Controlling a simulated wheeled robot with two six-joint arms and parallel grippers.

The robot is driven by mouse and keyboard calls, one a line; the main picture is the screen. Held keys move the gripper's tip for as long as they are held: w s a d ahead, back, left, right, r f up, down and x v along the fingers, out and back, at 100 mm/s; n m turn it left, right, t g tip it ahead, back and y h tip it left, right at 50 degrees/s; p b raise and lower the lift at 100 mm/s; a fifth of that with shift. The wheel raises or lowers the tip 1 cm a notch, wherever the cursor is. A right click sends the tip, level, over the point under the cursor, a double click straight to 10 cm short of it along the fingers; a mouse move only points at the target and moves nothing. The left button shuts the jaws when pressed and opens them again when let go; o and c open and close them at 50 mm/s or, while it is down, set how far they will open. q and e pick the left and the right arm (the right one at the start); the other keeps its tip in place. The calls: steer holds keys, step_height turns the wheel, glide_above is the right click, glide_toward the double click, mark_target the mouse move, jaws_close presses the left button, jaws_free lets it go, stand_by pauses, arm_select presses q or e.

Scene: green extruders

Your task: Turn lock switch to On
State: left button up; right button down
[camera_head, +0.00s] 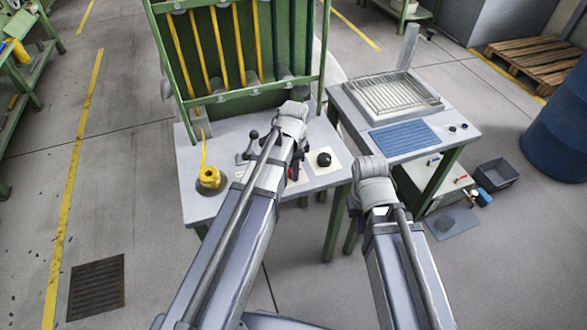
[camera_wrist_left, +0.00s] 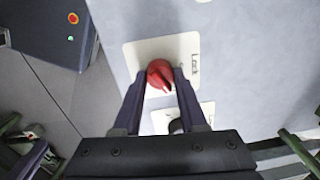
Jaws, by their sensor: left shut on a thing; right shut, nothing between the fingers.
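The red lock switch (camera_wrist_left: 160,75) is a round knob on a white plate (camera_wrist_left: 136,53) marked "Lock". Its pointed end faces the bottom of the left wrist view, slightly right. My left gripper (camera_wrist_left: 160,80) is shut on the knob, one finger on each side. In the head view, a bit of red switch (camera_head: 293,173) shows beside my left gripper (camera_head: 297,158), mostly hidden by the arm. The smaller lettering by the knob is too small to read. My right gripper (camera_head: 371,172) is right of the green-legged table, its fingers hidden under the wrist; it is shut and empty.
A black knob (camera_head: 323,159) sits on a white plate right of the switch. A yellow part (camera_head: 209,177) and a black-handled lever (camera_head: 250,146) stand on the left of the table (camera_head: 200,208). A green rack (camera_head: 228,92) rises behind. A second table (camera_head: 425,140) stands right.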

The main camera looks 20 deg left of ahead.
arm_select(q)
jaws_close()
steer(key=shift+n, duration=0.3)
steer(key=n, duration=0.5)
steer(key=shift+w, duration=0.1)
steer(key=n, duration=0.6)
steer(key=shift+g, duration=0.3)
steer(key=shift+n, duration=0.3)
steer(key=o, duration=0.9)
jaws_free()
steer(key=shift+c, duration=0.2)
